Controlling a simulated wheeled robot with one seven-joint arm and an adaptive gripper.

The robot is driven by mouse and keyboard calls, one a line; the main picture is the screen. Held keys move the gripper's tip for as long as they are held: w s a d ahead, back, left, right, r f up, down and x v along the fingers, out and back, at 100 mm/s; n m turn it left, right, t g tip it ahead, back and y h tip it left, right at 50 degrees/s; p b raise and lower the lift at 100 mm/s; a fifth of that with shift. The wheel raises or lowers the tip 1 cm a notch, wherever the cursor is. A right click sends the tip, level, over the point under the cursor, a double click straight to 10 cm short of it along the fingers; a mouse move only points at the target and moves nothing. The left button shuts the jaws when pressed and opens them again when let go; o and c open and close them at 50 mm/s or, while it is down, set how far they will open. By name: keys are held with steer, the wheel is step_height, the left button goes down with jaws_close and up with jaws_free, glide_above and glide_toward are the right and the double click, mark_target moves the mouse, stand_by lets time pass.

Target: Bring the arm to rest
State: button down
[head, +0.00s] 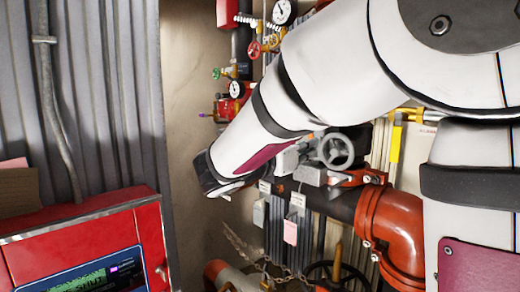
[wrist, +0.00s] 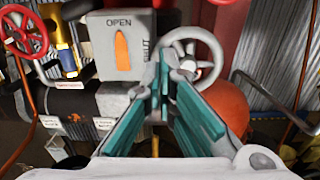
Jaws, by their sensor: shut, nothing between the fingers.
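My gripper (wrist: 164,78) shows in the wrist view with its teal-lined fingers shut and nothing between them. Its tips appear in front of a grey valve box (wrist: 120,45) marked OPEN, with an orange indicator, and a grey handwheel (wrist: 208,48). I cannot tell whether the tips touch either. In the head view my white arm reaches from the upper right down to the left, across the pipework. The handwheel (head: 336,150) shows just below the arm there. My fingers cannot be made out in the head view.
A red cabinet (head: 95,235) with a green display stands at the lower left. Red-brown pipe (head: 395,228) runs at the lower right. Gauges (head: 284,12) and small red valves (head: 254,50) sit behind the arm. A chain (head: 285,277) hangs low. Bare wall (head: 185,90) lies left of the pipes.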

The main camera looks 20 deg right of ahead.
steer(key=s+f+m+g+y, duration=0.1)
steer(key=s+f+m, duration=0.1)
steer(key=s+d+f+m+g+y+b, duration=0.1)
steer(key=s+f+m, duration=0.1)
steer(key=s+f+m+g+y+b, duration=0.1)
steer(key=s+f+m+y, duration=0.1)
steer(key=s+f, duration=0.1)
steer(key=shift+d, duration=0.15)
steer(key=s+a+f+m+y+b, duration=0.3)
steer(key=s+a+f+m+y, duration=0.4)
steer(key=f+m, duration=0.3)
steer(key=s+a+f+m+t+y+b, duration=0.1)
steer(key=a+f+m+y, duration=0.3)
steer(key=a, duration=0.5)
steer(key=shift+s+a+m+t+y+b, duration=0.15)
steer(key=shift+a+m+t+y+b, duration=0.2)
steer(key=shift+m+t+y, duration=0.5)
